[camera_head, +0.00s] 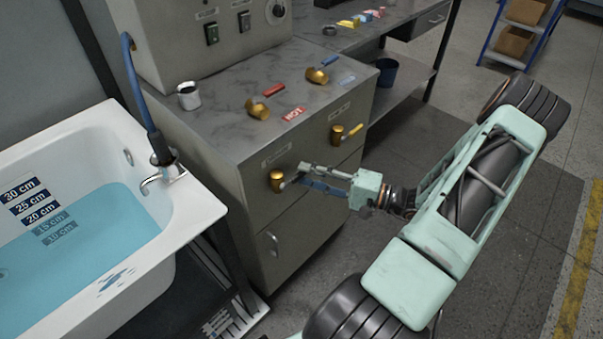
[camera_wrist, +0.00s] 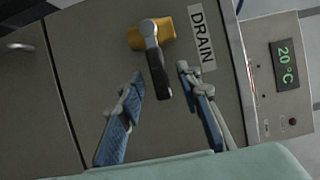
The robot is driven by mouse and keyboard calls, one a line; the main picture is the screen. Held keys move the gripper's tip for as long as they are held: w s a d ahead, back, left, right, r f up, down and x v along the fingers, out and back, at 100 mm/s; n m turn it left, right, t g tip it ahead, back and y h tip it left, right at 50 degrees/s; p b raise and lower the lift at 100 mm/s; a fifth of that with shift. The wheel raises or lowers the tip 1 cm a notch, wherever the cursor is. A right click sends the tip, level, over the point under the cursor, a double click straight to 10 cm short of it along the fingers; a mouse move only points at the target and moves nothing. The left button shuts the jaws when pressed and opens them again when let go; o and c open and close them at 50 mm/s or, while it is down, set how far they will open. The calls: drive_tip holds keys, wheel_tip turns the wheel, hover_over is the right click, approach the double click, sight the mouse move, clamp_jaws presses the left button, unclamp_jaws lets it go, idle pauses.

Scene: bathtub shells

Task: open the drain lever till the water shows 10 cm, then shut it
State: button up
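The drain lever (camera_wrist: 158,70) has a dark handle on a brass body (camera_wrist: 152,33), beside a DRAIN label (camera_wrist: 203,38) on the cabinet front. In the head view the brass drain valve (camera_head: 276,181) is at the cabinet's left edge. My gripper (camera_wrist: 160,76) is open, with the handle's end between its fingertips and a gap on both sides. In the head view my gripper (camera_head: 303,176) is just right of the valve. The bathtub (camera_head: 190,212) holds blue water (camera_head: 95,235). The water line is between the 20 cm mark (camera_head: 40,214) and the submerged 15 cm mark (camera_head: 52,224).
A cabinet handle (camera_head: 271,243) is below.

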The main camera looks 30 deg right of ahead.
drive_tip(key=shift+x, duration=1.15)
clamp_jaws()
